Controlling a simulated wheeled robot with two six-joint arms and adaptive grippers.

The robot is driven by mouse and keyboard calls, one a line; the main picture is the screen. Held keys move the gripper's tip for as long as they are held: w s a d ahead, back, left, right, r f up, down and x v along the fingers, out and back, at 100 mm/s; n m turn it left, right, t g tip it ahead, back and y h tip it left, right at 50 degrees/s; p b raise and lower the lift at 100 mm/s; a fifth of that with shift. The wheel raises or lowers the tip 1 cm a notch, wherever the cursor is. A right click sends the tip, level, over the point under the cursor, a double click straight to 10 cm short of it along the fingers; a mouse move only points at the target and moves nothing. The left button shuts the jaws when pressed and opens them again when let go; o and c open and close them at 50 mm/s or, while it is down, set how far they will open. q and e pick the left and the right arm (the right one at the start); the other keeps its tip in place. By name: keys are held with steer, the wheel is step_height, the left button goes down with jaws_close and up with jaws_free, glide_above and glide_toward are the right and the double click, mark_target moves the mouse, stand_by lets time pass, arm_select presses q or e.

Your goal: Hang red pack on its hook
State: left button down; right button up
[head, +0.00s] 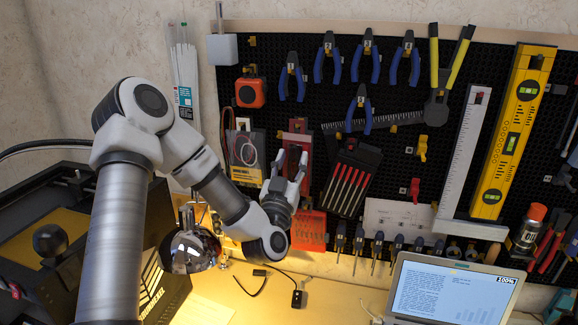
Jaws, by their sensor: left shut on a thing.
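The red pack (297,138) is a flat red packet in front of the black pegboard, left of the middle. My left gripper (291,162) is at it, with a finger on either side of its dark middle part, and is shut on it. The gripper covers the lower part of the pack. I cannot tell whether the pack touches the board or a hook. My right gripper is not in view.
A grey and yellow pack (246,150) hangs close on the left. A black case of red-handled tools (351,178) hangs close on the right. An orange-red holder (308,230) is below. Blue-handled pliers (361,108) hang above. A laptop (452,292) stands on the bench.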

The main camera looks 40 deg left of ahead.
mark_target(294, 166)
arm_select(q)
steer(key=shift+w+a, duration=0.5)
steer(key=shift+w, duration=0.3)
steer(key=shift+w+a, duration=0.45)
steer(key=shift+w, duration=0.35)
steer(key=shift+w+a+f+b, duration=0.1)
steer(key=shift+w+f+b, duration=0.15)
steer(key=shift+b, duration=0.15)
steer(key=shift+w+f+b, duration=0.1)
steer(key=shift+f+b, duration=0.3)
steer(key=shift+a, duration=0.1)
steer(key=c, duration=0.5)
jaws_free()
steer(key=shift+c, duration=0.2)
steer(key=v, duration=0.7)
steer(key=shift+s, duration=0.25)
